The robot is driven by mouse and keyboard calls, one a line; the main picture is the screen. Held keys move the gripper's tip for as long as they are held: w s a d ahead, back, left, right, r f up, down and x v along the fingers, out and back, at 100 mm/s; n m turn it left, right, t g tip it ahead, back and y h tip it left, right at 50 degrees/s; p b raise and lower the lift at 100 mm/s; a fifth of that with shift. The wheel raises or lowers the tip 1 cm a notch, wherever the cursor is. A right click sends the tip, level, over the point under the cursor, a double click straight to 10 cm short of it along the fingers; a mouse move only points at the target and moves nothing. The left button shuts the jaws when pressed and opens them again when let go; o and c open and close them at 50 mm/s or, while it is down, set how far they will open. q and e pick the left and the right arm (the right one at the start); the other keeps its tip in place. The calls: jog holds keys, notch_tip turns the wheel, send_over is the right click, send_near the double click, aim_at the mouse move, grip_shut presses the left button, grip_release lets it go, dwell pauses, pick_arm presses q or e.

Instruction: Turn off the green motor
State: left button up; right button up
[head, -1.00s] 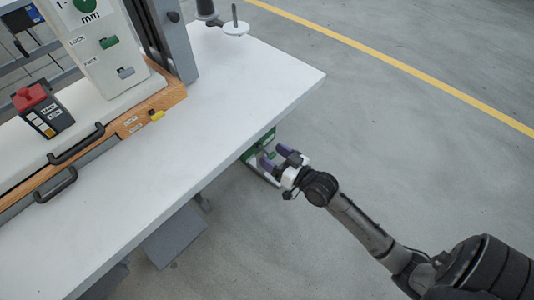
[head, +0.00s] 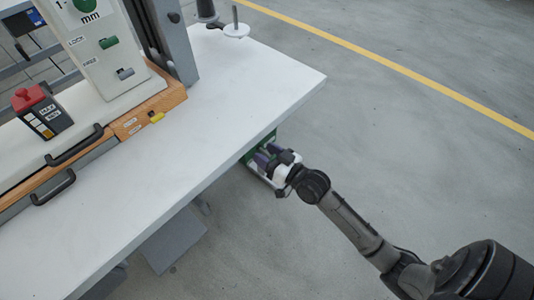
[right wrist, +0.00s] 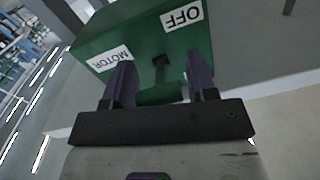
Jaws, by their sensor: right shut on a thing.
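The green motor box (right wrist: 140,50) is in the right wrist view, with a white MOTOR label on its left face and an OFF label at upper right. A green handle (right wrist: 160,94) on a dark stem sticks out of it. My right gripper (right wrist: 161,80) is shut on this handle, one dark finger at each end. In the head view the green box (head: 251,158) shows only partly below the table's front edge, and my right gripper (head: 266,156) is against it. My left gripper is not in view.
The white table (head: 200,130) overhangs the box. The floor to the right is clear.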

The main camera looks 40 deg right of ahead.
jog(key=shift+d+f, duration=0.1)
jog(key=shift+c, duration=0.9)
jog(key=shift+f+b, duration=0.25)
jog(key=shift+b, duration=0.2)
jog(key=shift+w+t+b, duration=0.1)
jog(key=shift+t+b, duration=0.35)
jog(key=shift+t, duration=0.25)
jog(key=o, duration=0.6)
jog(key=shift+c, duration=0.2)
jog(key=shift+o, duration=1)
jog(key=shift+d+r, duration=0.1)
jog(key=shift+d, duration=0.15)
jog(key=shift+a, duration=0.15)
